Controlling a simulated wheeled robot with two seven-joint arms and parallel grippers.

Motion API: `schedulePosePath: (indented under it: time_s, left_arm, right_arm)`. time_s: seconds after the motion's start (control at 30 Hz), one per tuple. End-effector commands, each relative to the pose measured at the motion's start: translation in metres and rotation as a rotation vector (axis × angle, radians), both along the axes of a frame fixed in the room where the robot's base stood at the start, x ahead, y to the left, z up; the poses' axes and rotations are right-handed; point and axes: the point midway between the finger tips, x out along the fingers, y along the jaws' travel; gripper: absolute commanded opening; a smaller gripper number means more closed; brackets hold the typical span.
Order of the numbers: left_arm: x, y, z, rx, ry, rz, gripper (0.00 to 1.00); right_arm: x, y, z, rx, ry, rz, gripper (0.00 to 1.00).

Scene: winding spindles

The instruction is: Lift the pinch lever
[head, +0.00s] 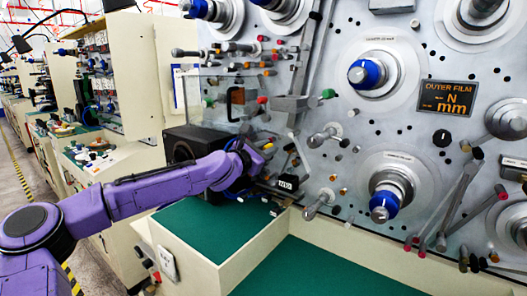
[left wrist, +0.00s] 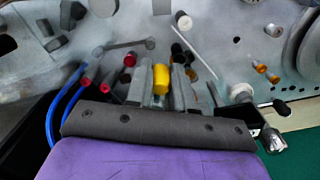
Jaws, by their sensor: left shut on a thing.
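My left gripper (head: 263,160), on the purple arm from the left, is up against the lower left of the grey machine panel (head: 345,110). In the left wrist view its grey fingers (left wrist: 162,72) stand on both sides of a yellow-capped lever (left wrist: 161,80), which I take to be the pinch lever. The fingers are shut on it. The lower part of the lever is hidden behind the gripper's dark body. In the head view the gripper hides most of this spot. My right gripper is not in view.
Red-capped levers (left wrist: 130,60) stand close to the left of the fingers. A thin white rod (left wrist: 194,52) and orange knobs (left wrist: 261,68) are to the right. A clear guard (head: 215,98) and black box (head: 185,145) are beside the gripper. The green worktop (head: 215,228) below is clear.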

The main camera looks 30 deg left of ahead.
Motion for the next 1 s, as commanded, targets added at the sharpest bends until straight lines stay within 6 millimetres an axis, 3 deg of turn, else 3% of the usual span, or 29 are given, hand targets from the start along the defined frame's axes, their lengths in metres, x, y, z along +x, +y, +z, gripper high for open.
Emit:
schedulePosePath:
  time_s: [0.4, 0.97, 1.0]
  left_arm:
    - [-0.0005, -0.0096, -0.0068, 0.189, -0.012, -0.001, 0.0]
    - [-0.0007, -0.0112, -0.0078, 0.218, -0.013, -0.001, 0.0]
    - [-0.0006, -0.0112, -0.0079, 0.218, -0.013, -0.001, 0.32]
  right_arm:
    - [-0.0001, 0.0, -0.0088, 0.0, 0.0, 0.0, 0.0]
    - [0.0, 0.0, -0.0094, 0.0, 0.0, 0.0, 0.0]
    - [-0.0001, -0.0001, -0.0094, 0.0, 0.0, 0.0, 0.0]
